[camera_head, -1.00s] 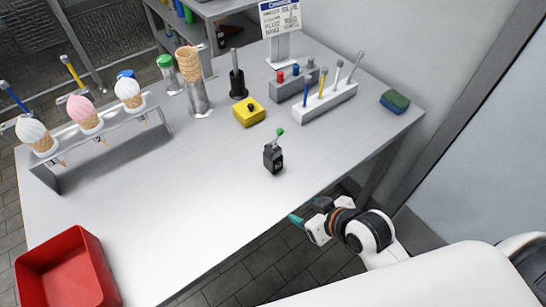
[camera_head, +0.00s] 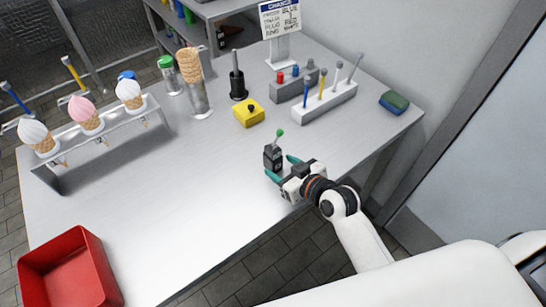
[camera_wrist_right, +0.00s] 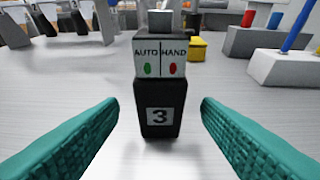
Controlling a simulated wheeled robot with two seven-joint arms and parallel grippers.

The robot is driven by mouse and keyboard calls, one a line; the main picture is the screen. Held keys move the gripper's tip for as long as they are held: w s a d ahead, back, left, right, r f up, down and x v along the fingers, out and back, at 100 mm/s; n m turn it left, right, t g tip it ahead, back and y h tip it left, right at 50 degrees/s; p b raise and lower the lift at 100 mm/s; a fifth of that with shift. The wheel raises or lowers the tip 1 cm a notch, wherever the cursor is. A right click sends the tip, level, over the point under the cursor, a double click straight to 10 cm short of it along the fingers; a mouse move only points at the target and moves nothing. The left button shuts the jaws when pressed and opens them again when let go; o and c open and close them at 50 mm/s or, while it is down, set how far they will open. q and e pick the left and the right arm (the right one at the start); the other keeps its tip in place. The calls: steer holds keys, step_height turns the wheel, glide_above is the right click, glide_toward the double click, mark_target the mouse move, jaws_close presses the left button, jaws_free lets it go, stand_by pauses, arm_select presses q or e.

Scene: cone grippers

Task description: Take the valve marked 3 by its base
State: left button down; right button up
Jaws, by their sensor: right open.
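The valve marked 3 (camera_head: 272,157) stands upright on the table, a small dark block with a green-tipped lever on top. In the right wrist view the valve (camera_wrist_right: 160,108) shows a "3" label on its black base and an AUTO/HAND plate above. My right gripper (camera_head: 280,167) is open just in front of the valve. In the right wrist view its teal fingers (camera_wrist_right: 160,140) lie to the left and right of the base, apart from it. The lever's top is cut off in that view. My left gripper is not in view.
A yellow box with a black knob (camera_head: 249,113) sits behind the valve. A white block with several upright tools (camera_head: 325,104) is behind right. A red tray (camera_head: 66,270) is at front left, a cone rack (camera_head: 108,148) at left. The table's middle is clear.

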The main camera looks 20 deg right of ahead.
mark_target(278, 166)
steer(key=x, duration=0.4)
steer(key=shift+w+a+f, duration=0.1)
steer(key=shift+w+f, duration=0.1)
steer(key=shift+f, duration=0.1)
steer(key=shift+c, duration=0.4)
steer(key=shift+r, duration=0.1)
steer(key=c, duration=1)
